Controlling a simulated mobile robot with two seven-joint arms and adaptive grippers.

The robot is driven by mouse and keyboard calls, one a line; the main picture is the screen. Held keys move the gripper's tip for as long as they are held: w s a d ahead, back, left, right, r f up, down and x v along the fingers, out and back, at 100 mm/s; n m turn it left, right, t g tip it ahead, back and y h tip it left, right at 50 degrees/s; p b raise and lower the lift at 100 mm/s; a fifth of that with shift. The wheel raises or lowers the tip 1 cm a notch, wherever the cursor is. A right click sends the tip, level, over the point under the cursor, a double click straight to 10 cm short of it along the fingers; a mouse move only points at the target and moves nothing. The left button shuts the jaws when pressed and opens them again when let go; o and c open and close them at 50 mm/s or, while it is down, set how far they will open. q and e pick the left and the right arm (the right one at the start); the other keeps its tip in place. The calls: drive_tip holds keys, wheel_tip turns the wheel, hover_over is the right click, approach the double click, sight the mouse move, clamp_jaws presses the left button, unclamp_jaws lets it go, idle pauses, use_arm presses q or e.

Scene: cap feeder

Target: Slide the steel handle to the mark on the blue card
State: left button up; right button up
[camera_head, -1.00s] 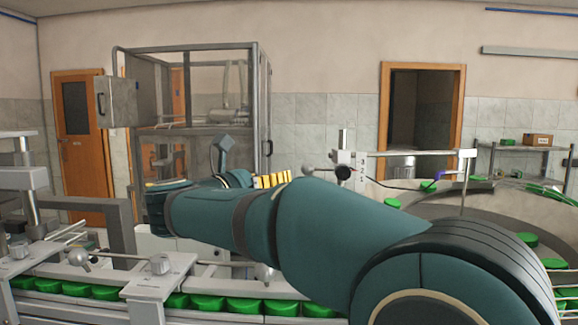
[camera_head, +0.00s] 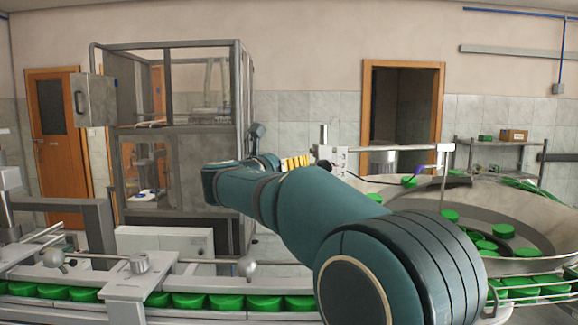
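My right arm (camera_head: 330,220) comes in from the lower right and reaches across the middle of the view. My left arm and gripper are not in view. Behind my arm, a steel bracket (camera_head: 324,153) stands at the left end of a horizontal rail (camera_head: 400,149) near the feeder bowl. Whether this holds the steel handle I cannot tell. A small blue-violet piece (camera_head: 410,181) shows below the rail. I cannot make out the blue card or its mark.
A conveyor with green caps (camera_head: 188,301) and ball-ended clamps (camera_head: 248,266) runs along the front. The round feeder bowl (camera_head: 545,218) with green caps is at right. A framed glass cabinet (camera_head: 190,175) stands at back left. A doorway (camera_head: 402,105) is behind.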

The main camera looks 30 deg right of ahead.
drive_tip(key=shift+w+d, duration=0.2)
drive_tip(key=shift+d, duration=0.2)
drive_tip(key=shift+a+r, duration=0.1)
clamp_jaws()
